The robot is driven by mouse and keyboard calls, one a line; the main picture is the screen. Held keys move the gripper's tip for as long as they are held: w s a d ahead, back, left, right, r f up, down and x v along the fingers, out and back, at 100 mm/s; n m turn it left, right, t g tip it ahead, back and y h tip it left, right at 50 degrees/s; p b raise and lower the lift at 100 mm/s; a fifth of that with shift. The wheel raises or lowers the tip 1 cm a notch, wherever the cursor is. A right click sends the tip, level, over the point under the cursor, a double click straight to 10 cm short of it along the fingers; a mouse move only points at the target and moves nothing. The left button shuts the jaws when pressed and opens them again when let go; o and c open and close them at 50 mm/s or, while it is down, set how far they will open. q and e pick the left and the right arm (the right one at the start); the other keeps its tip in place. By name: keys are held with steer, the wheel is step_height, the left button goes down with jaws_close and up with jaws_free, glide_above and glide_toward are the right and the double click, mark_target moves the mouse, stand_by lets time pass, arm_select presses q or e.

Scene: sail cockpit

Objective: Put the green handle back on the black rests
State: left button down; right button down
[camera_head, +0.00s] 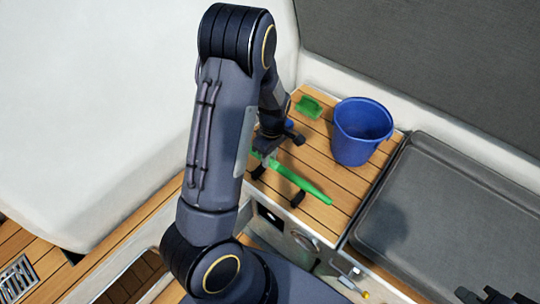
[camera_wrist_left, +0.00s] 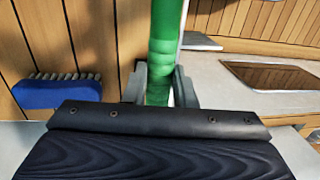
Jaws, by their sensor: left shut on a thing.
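The green handle (camera_head: 305,186) is a long bar running diagonally over the slatted wooden top. My left gripper (camera_head: 265,147) is shut around it near its upper-left end, partly hidden by my arm. In the left wrist view the green handle (camera_wrist_left: 162,55) passes between the two grey fingers (camera_wrist_left: 160,85). One black rest (camera_head: 298,199) shows just below the handle near its right part, and another black rest (camera_head: 258,172) shows near the gripper. I cannot tell whether the handle touches them. Dark parts at the bottom right edge look like my right gripper (camera_head: 490,296), mostly cut off.
A blue bucket (camera_head: 361,135) stands right of the handle, and a small green item (camera_head: 309,106) lies behind. A blue brush (camera_wrist_left: 57,92) lies left of the fingers in the wrist view. A dark grey cushion (camera_head: 450,215) fills the right. Bare slats lie between handle and bucket.

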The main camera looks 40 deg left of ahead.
arm_select(q)
steer(key=shift+f+b, duration=1.7)
steer(key=shift+f, duration=0.55)
steer(key=shift+f+b, duration=1)
steer(key=shift+f, duration=0.55)
steer(key=c, duration=1.1)
jaws_free()
